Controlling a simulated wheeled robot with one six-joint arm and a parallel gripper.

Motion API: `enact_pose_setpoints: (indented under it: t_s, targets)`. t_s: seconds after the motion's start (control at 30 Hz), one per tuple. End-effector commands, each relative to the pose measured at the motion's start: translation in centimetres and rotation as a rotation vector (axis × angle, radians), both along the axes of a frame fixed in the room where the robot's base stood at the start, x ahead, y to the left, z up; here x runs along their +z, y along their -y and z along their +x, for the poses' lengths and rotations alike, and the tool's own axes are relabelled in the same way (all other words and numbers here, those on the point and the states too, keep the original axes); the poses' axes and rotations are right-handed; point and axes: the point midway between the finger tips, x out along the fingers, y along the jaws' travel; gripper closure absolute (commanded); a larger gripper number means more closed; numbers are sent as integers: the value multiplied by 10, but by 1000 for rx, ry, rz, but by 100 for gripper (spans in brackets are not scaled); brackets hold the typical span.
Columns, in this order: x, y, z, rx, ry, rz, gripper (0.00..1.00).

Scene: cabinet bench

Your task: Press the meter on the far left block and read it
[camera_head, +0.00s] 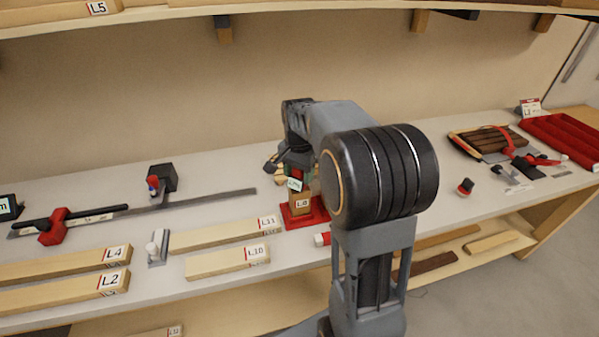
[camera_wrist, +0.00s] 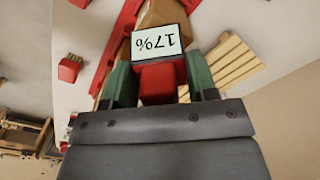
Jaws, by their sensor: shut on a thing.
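My gripper (camera_head: 297,172) is shut on the red meter (camera_wrist: 158,82), which sits between its two green fingers in the wrist view. The meter's white display (camera_wrist: 158,44) faces the wrist camera upside down and reads 17%. In the head view the meter's display (camera_head: 294,184) is small, just above a wooden block (camera_head: 303,204) whose label looks like L8. That block is at a red stand (camera_head: 305,219). Wood also shows behind the meter in the wrist view (camera_wrist: 165,12); I cannot tell whether the meter touches it.
Labelled boards L11 (camera_head: 225,232), L10 (camera_head: 225,262), L4 (camera_head: 60,266) and L2 (camera_head: 65,294) lie left of the stand. A long bar with a red clamp (camera_head: 53,227) lies behind. A red tray (camera_head: 562,141) is at far right. A shelf overhangs the bench.

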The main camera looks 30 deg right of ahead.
Motion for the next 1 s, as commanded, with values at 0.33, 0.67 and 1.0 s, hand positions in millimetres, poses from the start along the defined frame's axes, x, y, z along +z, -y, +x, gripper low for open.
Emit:
enact_pose_setpoints:
  t_s: [0.33, 0.67, 1.0]
  targets:
    - [-2, 0, 0, 0, -3, 1, 76]
    - [8, 0, 0, 0, -3, 1, 76]
    - [38, 0, 0, 0, -1, 0, 76]
